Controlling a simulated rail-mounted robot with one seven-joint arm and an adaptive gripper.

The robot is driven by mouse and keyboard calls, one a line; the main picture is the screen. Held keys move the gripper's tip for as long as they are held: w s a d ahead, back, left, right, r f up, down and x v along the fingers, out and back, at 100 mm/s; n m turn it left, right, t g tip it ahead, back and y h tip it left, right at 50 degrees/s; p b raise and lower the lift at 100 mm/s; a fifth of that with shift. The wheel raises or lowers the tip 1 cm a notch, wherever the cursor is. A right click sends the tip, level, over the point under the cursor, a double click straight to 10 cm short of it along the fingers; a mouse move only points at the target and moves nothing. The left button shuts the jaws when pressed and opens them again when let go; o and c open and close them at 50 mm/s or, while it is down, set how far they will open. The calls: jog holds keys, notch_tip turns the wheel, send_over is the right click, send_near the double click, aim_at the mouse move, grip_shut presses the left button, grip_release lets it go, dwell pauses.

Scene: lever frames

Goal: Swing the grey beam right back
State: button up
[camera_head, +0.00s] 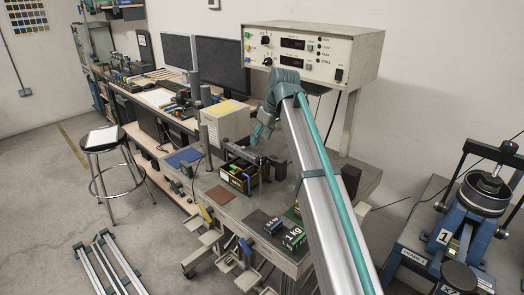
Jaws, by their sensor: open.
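A dark grey beam (242,152) lies across the top of a small frame (238,179) with yellowish and black parts, on the grey bench near the middle of the view. It looks roughly level, running from the left towards the lower right. My gripper (256,146) is small in the view, just above and beside the beam, pointing down. It is open and nothing shows between its fingers. I cannot tell whether it touches the beam. My own arm covers part of the bench to the right of the beam.
A beige instrument box (312,52) stands on a raised shelf behind. A beige case (225,122) is left of the frame. A blue press (470,215) stands far right. A stool (104,140) is at the left.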

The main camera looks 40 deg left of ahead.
aim_at(254, 156)
jog(key=p+x, duration=0.2)
jog(key=x, duration=0.7)
jog(key=shift+f, duration=0.2)
jog(key=shift+c, duration=0.3)
grip_shut()
